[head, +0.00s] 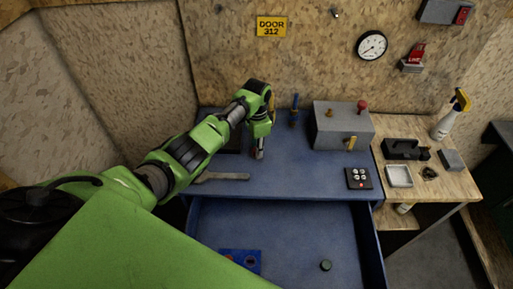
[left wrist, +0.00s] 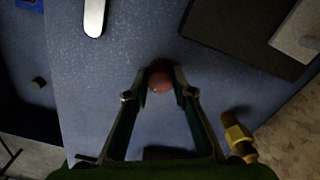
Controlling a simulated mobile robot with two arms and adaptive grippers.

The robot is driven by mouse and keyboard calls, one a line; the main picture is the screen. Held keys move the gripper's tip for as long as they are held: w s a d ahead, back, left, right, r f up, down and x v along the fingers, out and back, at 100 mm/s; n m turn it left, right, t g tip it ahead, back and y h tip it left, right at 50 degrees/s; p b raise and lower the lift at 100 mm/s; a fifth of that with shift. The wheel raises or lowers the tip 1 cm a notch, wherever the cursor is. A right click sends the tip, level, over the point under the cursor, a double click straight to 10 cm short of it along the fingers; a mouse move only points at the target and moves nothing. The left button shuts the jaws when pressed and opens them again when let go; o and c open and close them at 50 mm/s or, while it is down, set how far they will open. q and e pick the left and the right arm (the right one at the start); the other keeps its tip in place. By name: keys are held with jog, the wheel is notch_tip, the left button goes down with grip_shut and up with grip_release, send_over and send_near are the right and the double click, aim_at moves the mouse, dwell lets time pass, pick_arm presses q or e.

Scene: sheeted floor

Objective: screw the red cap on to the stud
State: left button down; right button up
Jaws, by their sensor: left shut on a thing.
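My left gripper (head: 260,154) reaches down to the blue worktop left of the grey box. In the left wrist view my left gripper (left wrist: 160,88) is shut on the round red cap (left wrist: 160,80), held between its fingertips. In the head view the cap is too small and covered to make out clearly. I cannot make out a stud under the cap; the cap and fingers would hide it. I cannot tell whether the cap touches anything below. My right gripper is not in view.
A grey box (head: 342,130) with a red knob stands at the right of the blue worktop (head: 300,175). A flat metal tool (head: 222,176) lies at the left. A button pad (head: 358,178) lies at the right. An open drawer (head: 290,232) below holds a dark green round piece (head: 326,265).

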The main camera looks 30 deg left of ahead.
pick_arm(q)
jog(key=shift+d, duration=0.1)
jog(key=c, duration=1.6)
grip_release()
jog(key=shift+c, duration=0.2)
jog(key=shift+c, duration=0.9)
